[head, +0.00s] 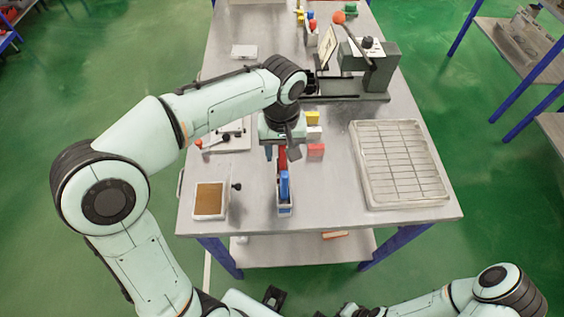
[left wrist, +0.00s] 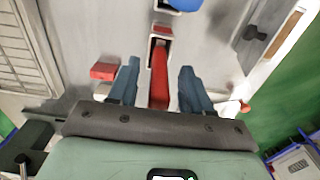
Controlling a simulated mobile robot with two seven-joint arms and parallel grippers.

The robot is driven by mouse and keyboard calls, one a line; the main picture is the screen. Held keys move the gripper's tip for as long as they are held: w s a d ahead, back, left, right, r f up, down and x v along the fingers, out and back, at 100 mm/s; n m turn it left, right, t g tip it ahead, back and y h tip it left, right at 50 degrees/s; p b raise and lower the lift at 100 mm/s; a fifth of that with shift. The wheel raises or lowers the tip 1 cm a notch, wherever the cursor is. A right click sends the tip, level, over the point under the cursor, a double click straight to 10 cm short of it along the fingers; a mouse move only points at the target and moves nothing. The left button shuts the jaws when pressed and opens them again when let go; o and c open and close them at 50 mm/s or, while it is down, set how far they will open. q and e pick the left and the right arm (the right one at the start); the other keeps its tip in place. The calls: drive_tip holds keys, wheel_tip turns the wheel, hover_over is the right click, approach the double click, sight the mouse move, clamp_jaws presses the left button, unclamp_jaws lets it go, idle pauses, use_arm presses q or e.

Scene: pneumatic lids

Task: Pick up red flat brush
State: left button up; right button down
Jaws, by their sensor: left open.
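The red flat brush (head: 282,158) is on the grey table (head: 335,205), just behind a blue-topped item. In the left wrist view the red brush (left wrist: 159,72) lies between the two fingers, its far end at a narrow pale holder (left wrist: 160,32). My left gripper (head: 283,153) points down over it. In the left wrist view its fingers (left wrist: 157,85) are spread, one on each side of the red brush, with gaps showing. My gripper body hides the near end of the brush. My right gripper is not clearly visible.
A blue item (head: 284,186) stands in a narrow holder (head: 284,209) in front. Red (head: 316,151), white (head: 314,133) and yellow (head: 312,118) blocks stand to the right. A wire-rack tray (head: 366,190) is further right, a brown-topped box (head: 209,200) left.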

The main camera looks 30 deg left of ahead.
use_arm(q)
drive_tip(key=shift+f, duration=0.45)
drive_tip(key=shift+w, duration=0.1)
drive_tip(key=shift+c, duration=0.3)
clamp_jaws()
drive_tip(key=shift+r, duration=0.15)
